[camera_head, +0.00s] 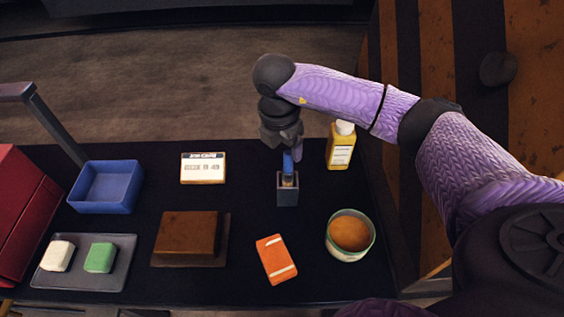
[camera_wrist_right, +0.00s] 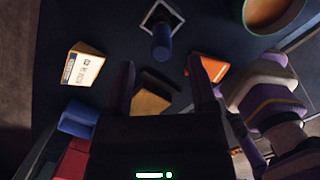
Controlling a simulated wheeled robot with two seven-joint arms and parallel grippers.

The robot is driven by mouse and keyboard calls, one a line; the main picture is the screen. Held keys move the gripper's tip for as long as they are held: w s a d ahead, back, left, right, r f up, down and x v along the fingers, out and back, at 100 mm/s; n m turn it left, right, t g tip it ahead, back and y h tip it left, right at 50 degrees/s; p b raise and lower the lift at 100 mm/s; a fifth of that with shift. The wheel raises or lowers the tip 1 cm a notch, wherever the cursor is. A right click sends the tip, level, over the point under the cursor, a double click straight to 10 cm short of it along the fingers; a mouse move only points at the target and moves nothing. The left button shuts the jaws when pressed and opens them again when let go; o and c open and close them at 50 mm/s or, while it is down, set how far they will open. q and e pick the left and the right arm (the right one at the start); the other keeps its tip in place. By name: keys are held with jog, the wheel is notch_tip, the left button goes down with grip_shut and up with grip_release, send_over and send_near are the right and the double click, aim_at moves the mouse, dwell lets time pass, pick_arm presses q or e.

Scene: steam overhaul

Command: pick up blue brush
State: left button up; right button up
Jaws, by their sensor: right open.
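The blue brush (camera_head: 287,164) stands upright in a small grey square holder (camera_head: 288,196) near the middle of the dark table. Its lower part is hidden inside the holder. My right gripper (camera_head: 291,154) is just above and around the top of the brush in the head view, pointing down. In the right wrist view, the brush (camera_wrist_right: 162,42) lies ahead of the two fingers (camera_wrist_right: 163,78), which are spread apart with nothing between them. My left gripper is not in view.
A yellow bottle (camera_head: 340,150) stands close right of my right gripper. An open tin (camera_head: 350,235), an orange packet (camera_head: 275,259), a brown block (camera_head: 189,233), a labelled box (camera_head: 203,168), a blue bin (camera_head: 106,187) and a grey tray (camera_head: 83,283) with two bars share the table.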

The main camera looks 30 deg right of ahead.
aim_at(289, 164)
jog(key=f+b, duration=0.1)
jog(key=f, duration=0.1)
jog(key=f+b, duration=0.1)
jog(key=f, duration=0.1)
jog(key=d+f+b, duration=0.1)
jog(key=f, duration=0.1)
jog(key=shift+f, duration=0.4)
jog(key=shift+d+f, duration=0.1)
jog(key=shift+f, duration=0.05)
jog(key=c, duration=0.3)
jog(key=shift+r, duration=0.2)
grip_shut()
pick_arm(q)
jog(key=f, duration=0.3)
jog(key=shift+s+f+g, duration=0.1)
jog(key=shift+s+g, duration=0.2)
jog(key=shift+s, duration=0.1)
